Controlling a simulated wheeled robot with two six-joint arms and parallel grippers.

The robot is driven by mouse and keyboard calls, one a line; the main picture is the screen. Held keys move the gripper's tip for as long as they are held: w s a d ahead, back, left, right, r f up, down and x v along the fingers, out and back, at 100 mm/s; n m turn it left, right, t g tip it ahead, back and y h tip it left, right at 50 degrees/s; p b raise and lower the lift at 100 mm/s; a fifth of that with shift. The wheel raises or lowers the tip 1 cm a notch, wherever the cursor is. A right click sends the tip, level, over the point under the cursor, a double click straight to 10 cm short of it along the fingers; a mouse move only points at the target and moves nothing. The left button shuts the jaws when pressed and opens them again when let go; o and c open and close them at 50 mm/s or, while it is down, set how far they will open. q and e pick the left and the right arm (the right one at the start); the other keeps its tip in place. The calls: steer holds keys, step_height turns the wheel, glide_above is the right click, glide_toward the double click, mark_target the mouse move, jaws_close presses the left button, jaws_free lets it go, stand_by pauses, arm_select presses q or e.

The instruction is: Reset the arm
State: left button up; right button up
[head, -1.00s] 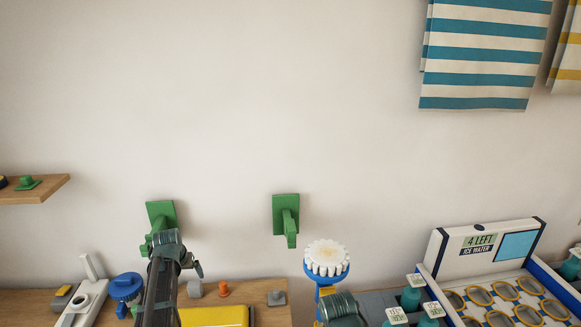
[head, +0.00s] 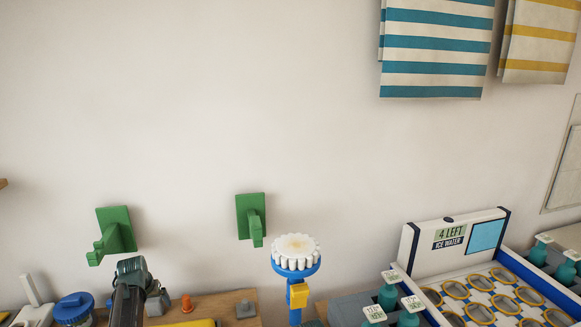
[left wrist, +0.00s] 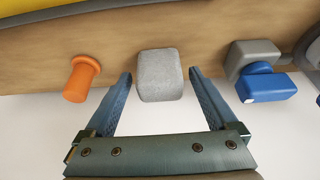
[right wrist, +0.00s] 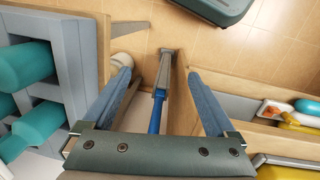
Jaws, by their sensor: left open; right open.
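My left arm's end (head: 129,268) shows at the lower left of the head view, below a green wall hook (head: 115,230). In the left wrist view my left gripper (left wrist: 160,75) is open. A grey block (left wrist: 160,78) appears between its fingertips, and I see no grip on it. In the right wrist view my right gripper (right wrist: 159,75) is open and empty, pointing down toward the tiled floor (right wrist: 165,28). A blue and grey tool-like thing (right wrist: 157,100) shows between its fingers, lower down.
A white-topped blue stand (head: 296,255) and an ice water box (head: 455,243) with teal bottles are at the right. An orange peg (left wrist: 82,78) and a blue-grey part (left wrist: 258,72) flank the grey block.

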arm_select(q)
steer(key=shift+r, duration=0.15)
steer(key=p+v, duration=1.2)
steer(key=b+x, duration=1.2)
steer(key=shift+f, duration=0.3)
step_height(320, 180, up, 11)
steer(key=p, duration=1)
steer(key=shift+p, duration=0.3)
step_height(320, 180, down, 2)
steer(key=shift+f+b, duration=0.1)
steer(key=shift+b, duration=0.85)
